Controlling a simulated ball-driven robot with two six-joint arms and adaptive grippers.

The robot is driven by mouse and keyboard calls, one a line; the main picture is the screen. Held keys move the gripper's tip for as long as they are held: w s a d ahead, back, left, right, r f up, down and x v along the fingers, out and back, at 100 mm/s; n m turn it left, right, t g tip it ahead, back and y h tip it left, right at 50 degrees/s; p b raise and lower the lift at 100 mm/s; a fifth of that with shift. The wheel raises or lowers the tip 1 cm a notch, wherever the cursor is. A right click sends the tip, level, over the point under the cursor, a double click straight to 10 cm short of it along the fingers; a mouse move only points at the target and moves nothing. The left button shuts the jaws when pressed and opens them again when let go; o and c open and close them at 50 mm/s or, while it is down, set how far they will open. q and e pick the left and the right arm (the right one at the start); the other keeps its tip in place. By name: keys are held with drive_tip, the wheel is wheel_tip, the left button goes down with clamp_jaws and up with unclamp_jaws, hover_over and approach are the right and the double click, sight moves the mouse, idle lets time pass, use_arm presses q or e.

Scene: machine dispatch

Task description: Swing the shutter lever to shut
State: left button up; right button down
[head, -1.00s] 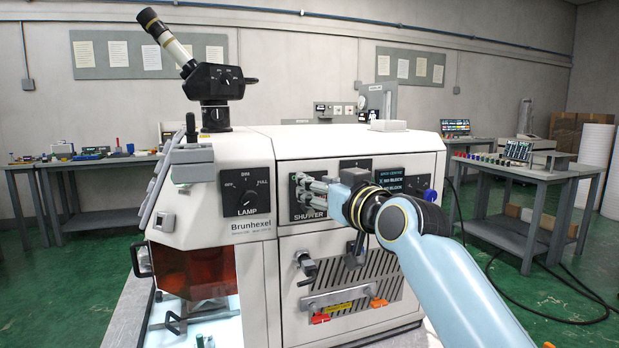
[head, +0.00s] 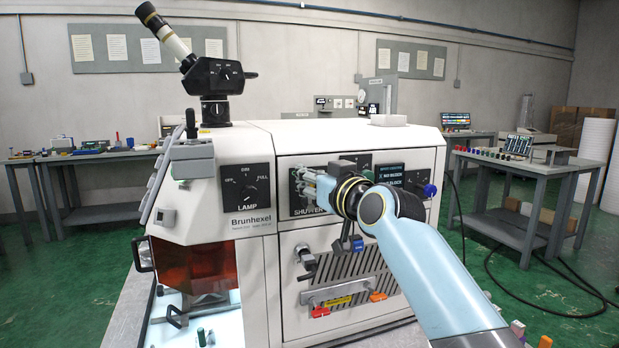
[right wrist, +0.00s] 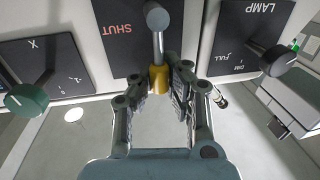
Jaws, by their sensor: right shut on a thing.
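The shutter lever (right wrist: 158,40) is a grey rod with a yellow collar, in front of a dark panel (right wrist: 117,38) whose word SHUT shows upside down in the right wrist view. My right gripper (right wrist: 160,86) has its fingers on both sides of the lever at the yellow collar and is shut on it. In the head view the right gripper (head: 312,186) is at the SHUTTER panel (head: 297,203) on the machine's front. There the gripper and wrist hide the lever, so its exact angle is unclear. My left gripper is not in view.
The LAMP dial (head: 247,191) is left of the shutter panel. A small display (head: 389,172) and a blue knob (head: 430,190) are to its right. Below are a slotted grille (head: 350,275) and red and orange tabs. A microscope eyepiece (head: 165,32) rises at upper left.

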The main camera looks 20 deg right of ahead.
drive_tip(key=shift+w+f, duration=0.1)
drive_tip(key=shift+f, duration=0.05)
idle(0.3)
drive_tip(key=shift+d, duration=0.15)
drive_tip(key=d+f+m+t+h+b, duration=0.1)
drive_tip(key=d+f+m, duration=0.4)
drive_tip(key=m, duration=1.2)
drive_tip(key=shift+d+f+t+h, duration=0.15)
drive_tip(key=shift+d+t+h, duration=0.1)
drive_tip(key=shift+t+h, duration=0.25)
drive_tip(key=shift+m, duration=0.3)
drive_tip(key=shift+f, duration=0.1)
drive_tip(key=c, duration=1.2)
unclamp_jaws()
drive_tip(key=shift+r, duration=0.2)
drive_tip(key=shift+c, duration=0.2)
drive_tip(key=shift+r, duration=0.1)
